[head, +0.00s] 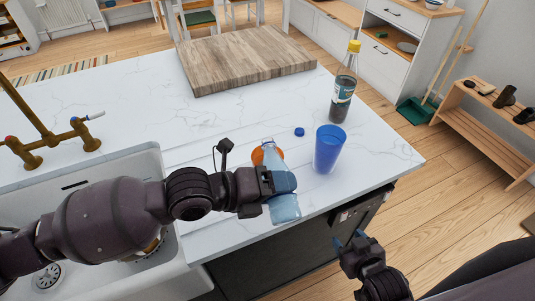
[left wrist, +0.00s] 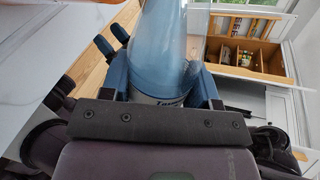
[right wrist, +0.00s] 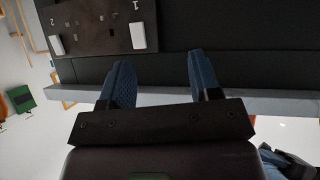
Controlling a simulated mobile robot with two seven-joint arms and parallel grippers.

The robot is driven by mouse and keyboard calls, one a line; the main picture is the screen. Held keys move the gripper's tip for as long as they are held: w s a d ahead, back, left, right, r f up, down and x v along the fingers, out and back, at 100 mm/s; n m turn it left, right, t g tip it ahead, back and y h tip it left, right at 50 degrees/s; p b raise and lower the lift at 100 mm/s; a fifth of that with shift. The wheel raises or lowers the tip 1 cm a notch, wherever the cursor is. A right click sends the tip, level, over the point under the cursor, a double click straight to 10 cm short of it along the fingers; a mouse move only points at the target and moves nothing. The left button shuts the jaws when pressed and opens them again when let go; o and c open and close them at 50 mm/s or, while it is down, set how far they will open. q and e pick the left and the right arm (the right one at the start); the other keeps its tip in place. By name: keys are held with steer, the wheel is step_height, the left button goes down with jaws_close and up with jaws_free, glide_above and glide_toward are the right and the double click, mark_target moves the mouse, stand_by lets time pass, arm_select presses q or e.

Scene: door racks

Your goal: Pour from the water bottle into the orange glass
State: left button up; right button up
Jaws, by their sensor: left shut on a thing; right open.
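The clear, bluish water bottle (head: 285,209) is in my left gripper (head: 284,183), above the counter near its front edge. Its wide end points toward me and its narrow end lies by the orange glass. The bottle also fills the space between the fingers in the left wrist view (left wrist: 163,48). The orange glass (head: 258,155) is mostly hidden behind the bottle and gripper; I cannot tell whether the bottle's mouth is over it or whether water flows. My right gripper (head: 357,240) is open and empty beside the dark cabinet front; its fingers show apart in the right wrist view (right wrist: 160,85).
A blue glass (head: 328,149) stands close right of the bottle. A small blue cap (head: 299,131) lies behind it. A dark bottle with a yellow cap (head: 344,85) and a wooden board (head: 245,58) stand farther back. A sink (head: 95,180) is at left.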

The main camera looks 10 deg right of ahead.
arm_select(q)
steer(key=shift+r, duration=0.15)
arm_select(e)
steer(key=shift+s+f, duration=0.3)
steer(key=shift+s, duration=0.1)
steer(key=shift+w+r, duration=0.15)
steer(key=shift+w, duration=0.05)
arm_select(q)
steer(key=shift+r, duration=0.15)
arm_select(e)
steer(key=shift+w+r, duration=0.35)
steer(key=shift+w, duration=0.05)
steer(key=shift+s+f, duration=0.1)
steer(key=shift+s, duration=0.05)
arm_select(q)
steer(key=shift+s+r, duration=0.1)
arm_select(e)
steer(key=shift+s+f, duration=0.3)
steer(key=shift+s, duration=0.1)
arm_select(q)
steer(key=shift+n, duration=0.3)
arm_select(e)
steer(key=shift+w+r, duration=0.15)
